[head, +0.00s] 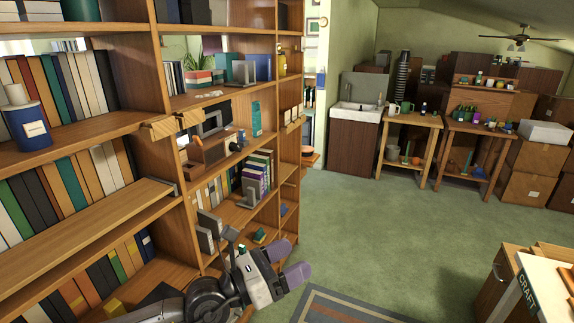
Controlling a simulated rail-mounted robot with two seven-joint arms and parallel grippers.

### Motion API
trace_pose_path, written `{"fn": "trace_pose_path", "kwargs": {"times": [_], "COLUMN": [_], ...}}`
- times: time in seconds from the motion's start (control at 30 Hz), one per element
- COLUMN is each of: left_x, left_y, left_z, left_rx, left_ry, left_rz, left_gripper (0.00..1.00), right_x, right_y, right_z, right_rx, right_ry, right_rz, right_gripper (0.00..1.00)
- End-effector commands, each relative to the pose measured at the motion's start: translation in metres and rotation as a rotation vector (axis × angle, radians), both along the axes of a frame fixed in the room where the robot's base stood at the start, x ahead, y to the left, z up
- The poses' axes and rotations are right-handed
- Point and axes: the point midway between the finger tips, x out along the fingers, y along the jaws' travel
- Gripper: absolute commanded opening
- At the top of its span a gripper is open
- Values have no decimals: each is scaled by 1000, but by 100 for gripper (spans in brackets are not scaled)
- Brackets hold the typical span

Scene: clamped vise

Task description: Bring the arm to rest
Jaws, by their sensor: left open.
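My left gripper (298,258) is at the bottom centre of the head view, with its arm coming in from the lower left. Its two purple-grey fingers stand apart, pointing right, with nothing visible between them. It appears in front of the lower right part of the wooden bookshelf (163,103), over the green carpet; I cannot tell the exact distance to the shelf. My right gripper and a vise are not seen.
The bookshelf with books and a blue canister (27,122) fills the left side. A striped rug (345,308) lies below. A desk (545,290) stands at lower right. A sink cabinet (354,148) and boxes (527,190) line the back. The middle carpet is clear.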

Motion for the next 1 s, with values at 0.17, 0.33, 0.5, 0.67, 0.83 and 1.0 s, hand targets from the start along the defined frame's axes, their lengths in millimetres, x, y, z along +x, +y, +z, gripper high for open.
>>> {"fn": "trace_pose_path", "kwargs": {"times": [0.17, 0.33, 0.5, 0.67, 0.83, 1.0], "left_x": [-13, -19, -28, -55, -90, -128], "left_y": [24, 73, 124, 150, 164, 184], "left_z": [113, 154, 107, 23, -50, -117], "left_rx": [-608, -1171, -1671, -1907, -2019, -2146], "left_ry": [151, 423, 852, 1248, 1546, 1709], "left_rz": [48, 121, 309, 537, 658, 760], "left_gripper": [72, 72, 72, 72, 72, 72], "right_x": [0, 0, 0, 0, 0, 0], "right_y": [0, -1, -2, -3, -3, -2], "right_z": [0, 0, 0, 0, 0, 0], "right_rx": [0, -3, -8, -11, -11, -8], "right_ry": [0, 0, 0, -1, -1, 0], "right_rz": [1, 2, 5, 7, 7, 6], "right_gripper": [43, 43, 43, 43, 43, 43]}}
